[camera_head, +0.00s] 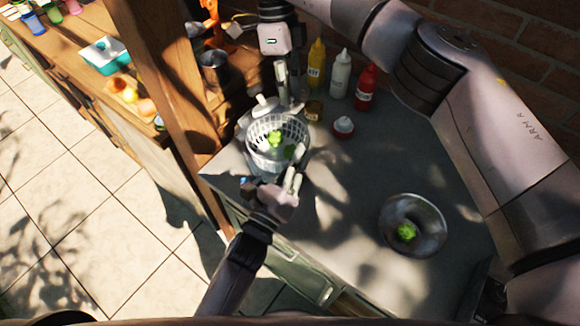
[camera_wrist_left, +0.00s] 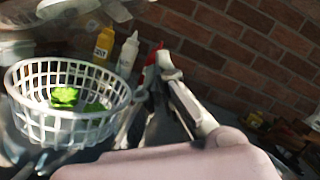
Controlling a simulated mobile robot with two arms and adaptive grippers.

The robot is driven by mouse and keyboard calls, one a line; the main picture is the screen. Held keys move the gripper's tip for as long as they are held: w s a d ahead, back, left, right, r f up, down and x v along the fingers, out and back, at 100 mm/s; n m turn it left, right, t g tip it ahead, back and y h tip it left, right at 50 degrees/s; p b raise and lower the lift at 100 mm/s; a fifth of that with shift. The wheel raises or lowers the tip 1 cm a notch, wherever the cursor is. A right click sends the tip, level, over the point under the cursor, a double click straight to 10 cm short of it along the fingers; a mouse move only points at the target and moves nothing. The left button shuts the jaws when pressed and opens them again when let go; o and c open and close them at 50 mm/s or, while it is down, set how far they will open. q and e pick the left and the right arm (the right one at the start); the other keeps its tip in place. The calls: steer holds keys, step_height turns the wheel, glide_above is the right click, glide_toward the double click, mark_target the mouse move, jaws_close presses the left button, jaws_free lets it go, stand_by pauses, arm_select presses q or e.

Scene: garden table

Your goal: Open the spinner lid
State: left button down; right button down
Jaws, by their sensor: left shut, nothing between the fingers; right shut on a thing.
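The salad spinner (camera_head: 262,163) stands on the grey counter with its white slatted basket open at the top. The basket also shows in the left wrist view (camera_wrist_left: 62,128). Green lettuce (camera_head: 274,139) lies inside it. The pale spinner lid (camera_head: 263,105) is off the basket's opening, at its far edge, tilted. My right gripper (camera_head: 284,98) comes down from above and is shut on the lid; the exact contact is hard to see. My left gripper (camera_head: 297,168) is shut and empty beside the basket's near right side. Its fingers also show right of the basket in the left wrist view.
Yellow (camera_head: 316,65), white (camera_head: 340,73) and red (camera_head: 365,87) bottles stand behind the spinner near a brick wall. A small jar (camera_head: 314,110) and a red-and-white container (camera_head: 343,127) are nearby. A metal bowl (camera_head: 428,237) with lettuce stands right. Counter between spinner and bowl is clear.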

arm_select(q)
steer(key=w+r, duration=0.4)
steer(key=w, duration=0.1)
stand_by(0.4)
steer(key=shift+w+a+r, duration=0.15)
steer(key=shift+r, duration=0.25)
steer(key=shift+w+a+r, duration=0.15)
steer(key=shift+r, duration=0.25)
arm_select(e)
steer(key=c, duration=1.8)
jaws_free()
steer(key=shift+f, duration=0.1)
steer(key=o, duration=0.3)
steer(key=shift+o, duration=0.2)
arm_select(q)
steer(key=shift+f, duration=0.2)
